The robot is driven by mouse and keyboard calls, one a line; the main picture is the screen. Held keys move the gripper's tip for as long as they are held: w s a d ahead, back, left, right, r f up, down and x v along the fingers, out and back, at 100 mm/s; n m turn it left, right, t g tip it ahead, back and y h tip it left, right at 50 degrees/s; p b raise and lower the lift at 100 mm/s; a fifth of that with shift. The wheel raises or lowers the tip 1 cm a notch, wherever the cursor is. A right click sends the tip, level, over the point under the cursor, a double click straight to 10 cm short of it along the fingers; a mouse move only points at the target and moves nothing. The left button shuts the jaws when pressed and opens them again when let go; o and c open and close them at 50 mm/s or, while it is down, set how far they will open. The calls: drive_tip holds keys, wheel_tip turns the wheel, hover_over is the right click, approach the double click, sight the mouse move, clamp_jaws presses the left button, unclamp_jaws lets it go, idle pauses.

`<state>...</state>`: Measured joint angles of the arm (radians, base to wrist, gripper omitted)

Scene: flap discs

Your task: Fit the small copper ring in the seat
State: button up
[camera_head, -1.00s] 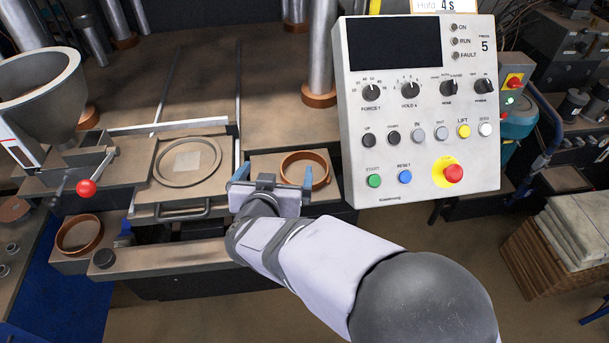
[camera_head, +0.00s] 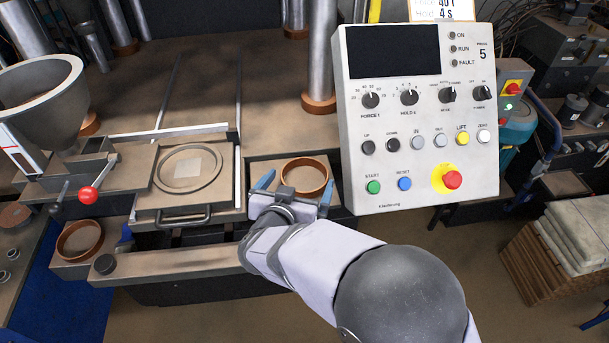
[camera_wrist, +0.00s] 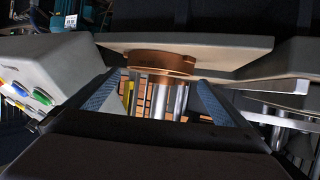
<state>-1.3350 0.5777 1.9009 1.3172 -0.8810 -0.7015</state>
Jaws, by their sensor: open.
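A copper ring (camera_head: 318,190) lies on a small block at the right of the press bed. A second copper ring (camera_head: 62,246) lies on a block at the lower left. I cannot tell which of the two is smaller. The round seat (camera_head: 160,178), a circular rim on a plate with a handle, is between them and holds no ring. My gripper (camera_head: 297,188) is open and empty, at the near side of the right ring, one finger towards each side of it. In the wrist view that ring (camera_wrist: 160,62) shows ahead between the open fingers (camera_wrist: 158,88); contact is not visible.
The control panel (camera_head: 415,120) stands close to the right of my gripper. Steel columns (camera_head: 321,45) rise behind the right ring. A red-knobbed lever (camera_head: 88,194) and a grey hopper (camera_head: 40,95) stand at the left. A bar (camera_head: 175,261) runs along the front.

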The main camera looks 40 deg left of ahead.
sight(303, 185)
drive_tip(key=shift+p+x, duration=0.55)
drive_tip(key=shift+x, duration=1.45)
drive_tip(key=shift+d+f, duration=0.1)
drive_tip(key=c, duration=1.2)
drive_tip(key=shift+c, duration=1.2)
wheel_tip(303, 185, up, 28)
drive_tip(key=p, duration=0.1)
